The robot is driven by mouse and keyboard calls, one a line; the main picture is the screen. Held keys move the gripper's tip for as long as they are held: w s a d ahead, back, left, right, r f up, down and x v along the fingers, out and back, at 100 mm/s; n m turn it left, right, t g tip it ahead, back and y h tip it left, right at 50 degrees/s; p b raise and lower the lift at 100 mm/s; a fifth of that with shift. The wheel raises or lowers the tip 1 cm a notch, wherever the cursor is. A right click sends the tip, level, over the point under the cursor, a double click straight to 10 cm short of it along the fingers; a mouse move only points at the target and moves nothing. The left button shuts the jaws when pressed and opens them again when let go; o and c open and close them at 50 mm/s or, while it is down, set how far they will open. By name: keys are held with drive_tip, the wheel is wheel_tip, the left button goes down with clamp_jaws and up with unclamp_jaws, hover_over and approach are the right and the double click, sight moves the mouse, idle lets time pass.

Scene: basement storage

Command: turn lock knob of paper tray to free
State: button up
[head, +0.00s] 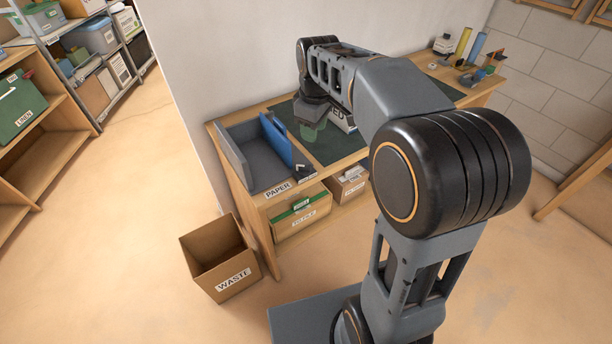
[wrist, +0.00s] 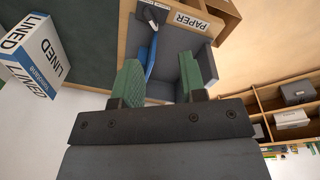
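The grey paper tray (head: 238,155) sits at the left end of the workbench, above a PAPER label. A blue upright panel (head: 277,140) stands along its right side. A small dark piece, apparently the lock knob (head: 301,168), is at the panel's front end; its exact turn is too small to tell. In the wrist view the tray (wrist: 174,44), the blue panel (wrist: 152,55) and the dark knob (wrist: 154,18) show beyond my fingers. My gripper (wrist: 161,62) has green fingers spread apart with nothing between them. In the head view my gripper (head: 312,132) hangs right of the tray, apart from the knob.
A LINED box (wrist: 34,52) stands on the dark green mat (head: 338,146), partly hidden by my arm in the head view. Cardboard boxes (head: 301,218) fill the shelf below. A WASTE box (head: 220,258) stands on the floor. Small items are at the bench's far end.

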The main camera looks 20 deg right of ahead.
sight(306, 166)
drive_tip(key=w+f+n+b, duration=0.1)
drive_tip(key=w+f, duration=0.1)
drive_tip(key=f, duration=0.4)
drive_tip(key=w+f+n+b, duration=0.1)
drive_tip(key=w+f+b, duration=0.1)
drive_tip(key=f, duration=0.4)
drive_tip(key=w+f+n+g+b, duration=0.1)
drive_tip(key=w+f+b, duration=0.1)
drive_tip(key=f, duration=0.4)
drive_tip(key=shift+f, duration=0.35)
drive_tip(key=shift+a, duration=0.1)
drive_tip(key=shift+c, duration=0.2)
clamp_jaws()
